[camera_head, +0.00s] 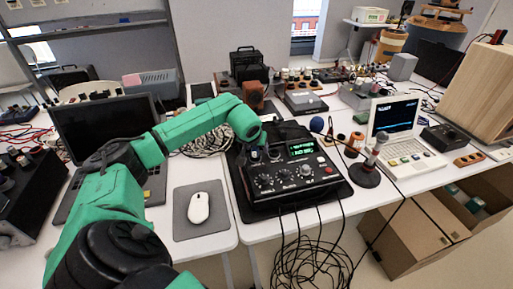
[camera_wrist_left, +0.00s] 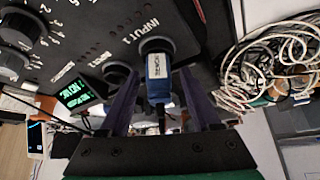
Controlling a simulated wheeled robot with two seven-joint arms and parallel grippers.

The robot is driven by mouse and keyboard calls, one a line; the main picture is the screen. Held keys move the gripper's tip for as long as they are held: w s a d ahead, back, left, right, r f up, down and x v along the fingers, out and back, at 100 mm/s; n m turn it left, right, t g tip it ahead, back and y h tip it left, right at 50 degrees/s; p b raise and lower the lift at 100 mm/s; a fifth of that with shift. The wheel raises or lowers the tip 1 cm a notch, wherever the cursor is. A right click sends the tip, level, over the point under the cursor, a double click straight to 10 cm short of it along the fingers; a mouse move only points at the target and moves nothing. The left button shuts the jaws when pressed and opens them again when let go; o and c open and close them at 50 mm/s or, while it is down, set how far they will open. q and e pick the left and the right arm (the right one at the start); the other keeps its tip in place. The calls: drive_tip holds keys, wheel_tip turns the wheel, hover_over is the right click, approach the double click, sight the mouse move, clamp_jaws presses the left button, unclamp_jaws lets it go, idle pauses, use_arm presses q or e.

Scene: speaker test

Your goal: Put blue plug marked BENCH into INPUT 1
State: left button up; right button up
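The blue plug (camera_wrist_left: 158,85) carries a white label whose small sideways text I cannot read surely. Its front end meets the round dark socket (camera_wrist_left: 156,46) beside the INPUT 1 lettering on the black audio unit (camera_head: 290,180). It looks seated there, though the depth is hidden. My left gripper (camera_wrist_left: 160,74) has its two fingers apart, one on each side of the plug, with visible gaps. In the head view my left gripper (camera_head: 262,141) is small and dark at the unit's back left, hiding the plug. My right gripper is in neither view.
A second socket (camera_wrist_left: 117,73) lies close beside the plug. The unit has knobs and a lit green display (camera_head: 301,148). Black cables (camera_head: 305,250) hang off the front edge. A microphone (camera_head: 366,170) stands right, a mouse (camera_head: 199,207) left, and coiled cable (camera_head: 206,143) behind.

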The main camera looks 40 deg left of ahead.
use_arm(q)
drive_tip(key=b+v, duration=0.1)
drive_tip(key=v, duration=1.3)
drive_tip(key=shift+r, duration=0.25)
drive_tip(key=shift+s+d, duration=0.15)
